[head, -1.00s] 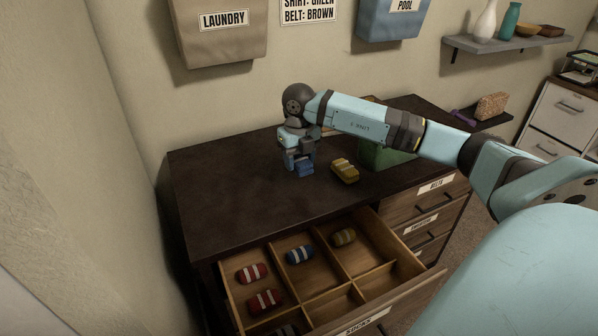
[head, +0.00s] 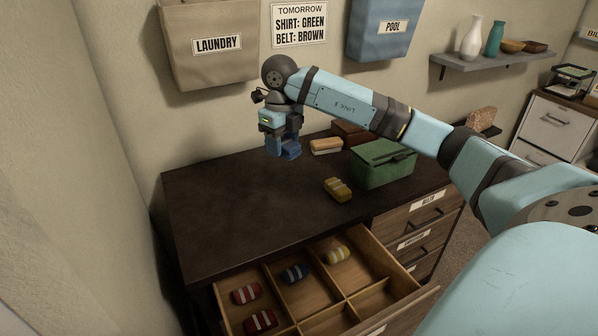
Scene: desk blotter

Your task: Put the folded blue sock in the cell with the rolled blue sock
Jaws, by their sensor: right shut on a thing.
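My right gripper (head: 284,150) is shut on the folded blue sock (head: 288,152) and holds it above the back of the dresser top. The rolled blue sock (head: 294,273), with white stripes, lies in the back middle cell of the open drawer (head: 232,329). That cell is in front of and below my right gripper, well apart from it. My left gripper is not in view.
Two red striped socks (head: 246,293) lie in the left cell and a yellow striped one (head: 337,254) in the back right cell. A folded yellow sock (head: 338,189), a green box (head: 384,163) and a tan-and-white item (head: 326,146) are on the dresser top (head: 230,215).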

